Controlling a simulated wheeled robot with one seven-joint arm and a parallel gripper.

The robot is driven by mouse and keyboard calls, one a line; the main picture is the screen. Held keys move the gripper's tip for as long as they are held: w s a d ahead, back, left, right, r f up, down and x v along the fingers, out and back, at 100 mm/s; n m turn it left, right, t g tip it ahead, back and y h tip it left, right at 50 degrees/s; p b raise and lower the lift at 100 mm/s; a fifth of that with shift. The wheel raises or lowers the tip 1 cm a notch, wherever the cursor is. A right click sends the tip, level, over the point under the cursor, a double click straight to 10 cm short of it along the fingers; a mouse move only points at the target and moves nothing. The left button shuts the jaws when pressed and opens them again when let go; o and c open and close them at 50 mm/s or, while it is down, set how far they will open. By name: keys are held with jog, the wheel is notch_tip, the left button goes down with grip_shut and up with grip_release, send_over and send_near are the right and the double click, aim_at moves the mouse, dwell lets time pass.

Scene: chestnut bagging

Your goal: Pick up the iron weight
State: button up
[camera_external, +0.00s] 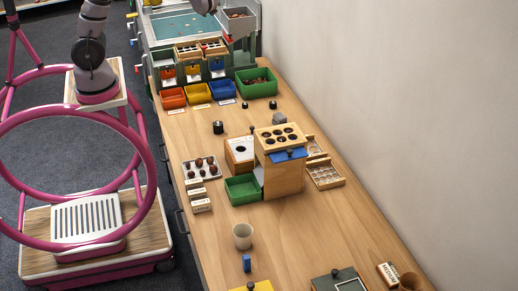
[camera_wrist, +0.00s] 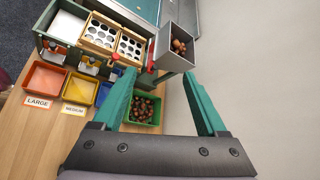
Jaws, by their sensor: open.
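A small dark, squat cylinder with a knob, which looks like the iron weight (camera_external: 218,128), stands upright on the wooden bench in the external view. Two smaller black knobbed pieces (camera_external: 245,105) (camera_external: 272,104) stand farther back, near the green bin; I cannot tell whether they are weights too. My gripper (camera_wrist: 159,76) shows two teal fingers spread apart with nothing between them. It is up over the far end of the bench, away from the dark cylinder. No weight shows in the wrist view.
Red (camera_external: 172,97), yellow (camera_external: 198,93) and blue (camera_external: 222,89) bins line the sorting machine's front. A green bin (camera_external: 257,83) holds chestnuts. A wooden stand with holes (camera_external: 283,172) and a chestnut tray (camera_external: 201,168) are nearer. A pale wall bounds the right.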

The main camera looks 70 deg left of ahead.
jog(key=w+d+f+m+t, duration=0.35)
jog(key=w+f+m, duration=0.35)
jog(key=w+f, duration=0.55)
jog(key=m+t+h, duration=0.5)
jog(key=m+h, duration=0.1)
jog(key=m, duration=0.4)
send_near(271, 103)
jog(key=x, duration=0.3)
jog(key=shift+w+d+f, duration=0.15)
jog(key=shift+w, duration=0.15)
jog(key=x, duration=0.5)
jog(key=shift+w+a, duration=0.25)
jog(key=shift+a, duration=0.05)
grip_shut()
